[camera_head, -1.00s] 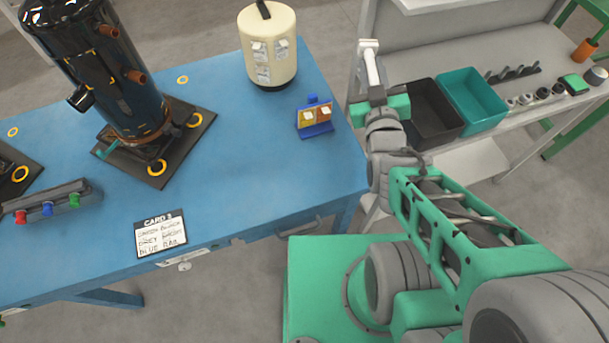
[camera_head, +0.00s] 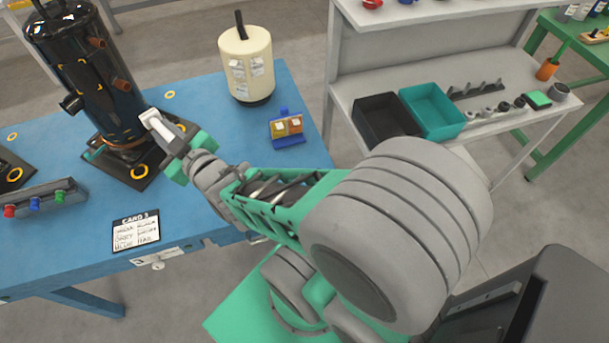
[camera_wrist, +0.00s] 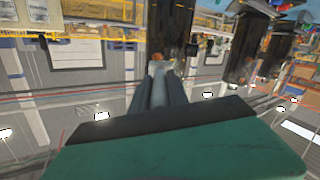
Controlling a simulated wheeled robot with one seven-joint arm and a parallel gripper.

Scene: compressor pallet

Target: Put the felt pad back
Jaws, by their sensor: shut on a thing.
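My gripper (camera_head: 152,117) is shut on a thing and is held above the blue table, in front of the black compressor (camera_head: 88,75). A pale grey piece (camera_wrist: 159,86) shows between the dark fingers in the wrist view. It is probably the felt pad, but its outline is too unclear to be sure. In the head view the gripper's pale end points up and left, overlapping the compressor's lower part. I cannot tell whether it touches anything. The compressor stands upright on a dark base plate with yellow rings.
The blue table (camera_head: 205,120) also holds a cream canister (camera_head: 245,65), a small block stand (camera_head: 286,128), a card (camera_head: 135,232) and a rail with coloured knobs (camera_head: 45,200). Black (camera_head: 383,120) and teal (camera_head: 432,110) bins and a small green pad-like block (camera_head: 538,99) are on the shelf.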

